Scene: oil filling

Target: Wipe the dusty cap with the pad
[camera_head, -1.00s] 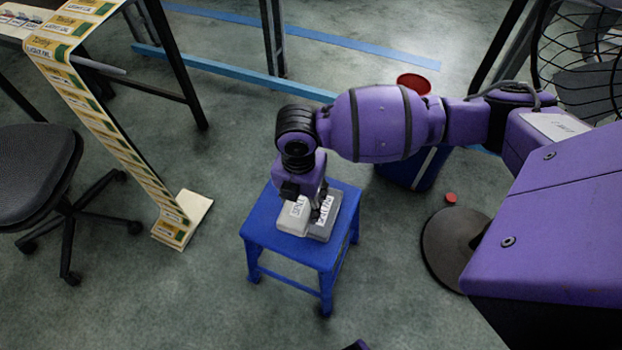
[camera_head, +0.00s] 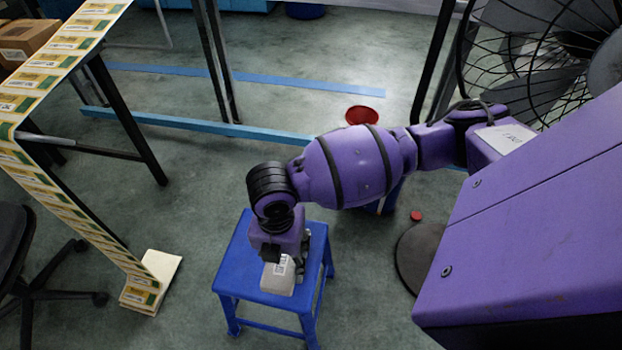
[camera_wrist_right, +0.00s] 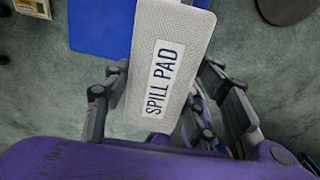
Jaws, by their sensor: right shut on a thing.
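My right gripper (camera_head: 298,266) is shut on the white spill pad (camera_head: 278,277) over the blue stool (camera_head: 246,270). In the right wrist view the pad (camera_wrist_right: 178,50), printed "SPILL PAD", sits between the fingers of the right gripper (camera_wrist_right: 165,92). Part of the blue stool (camera_wrist_right: 97,25) shows beyond it, with floor around it, so the pad looks raised off the seat. A small round red thing (camera_head: 416,215) lies on the floor and a red lid (camera_head: 363,115) is behind my arm; I cannot tell whether either is the dusty cap. My left gripper is out of view.
A black office chair (camera_head: 12,245) is at the left edge. A large fan (camera_head: 545,65) is at the upper right. Floor between the strip and stool is clear.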

